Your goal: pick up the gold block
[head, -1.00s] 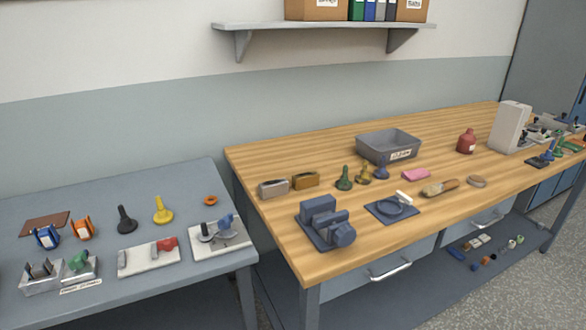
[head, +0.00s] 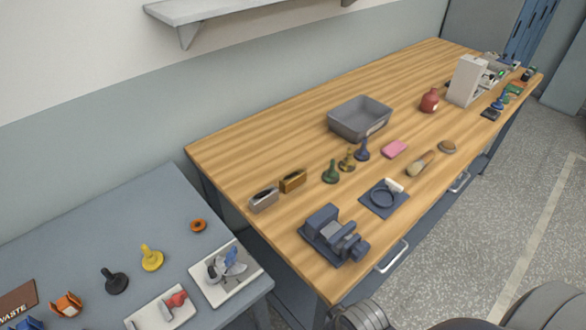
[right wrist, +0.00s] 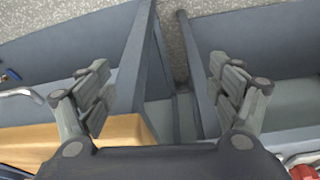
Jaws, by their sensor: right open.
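The gold block (head: 293,180) lies on the wooden bench top near its left end, in the head view. It sits just right of a similar silver-grey block (head: 263,199), with a small gap or contact that I cannot tell. The gold block does not show in the right wrist view. My right gripper (right wrist: 165,92) is open and empty in the right wrist view, above the gap between the wooden bench and a grey table. My left gripper is not in view.
Near the blocks stand a blue-grey vise (head: 333,235), a green stamp-like piece (head: 331,172) and a grey bin (head: 360,118). A pink block (head: 394,149) lies farther right. A grey side table (head: 90,225) holds several small items. The bench's back left is clear.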

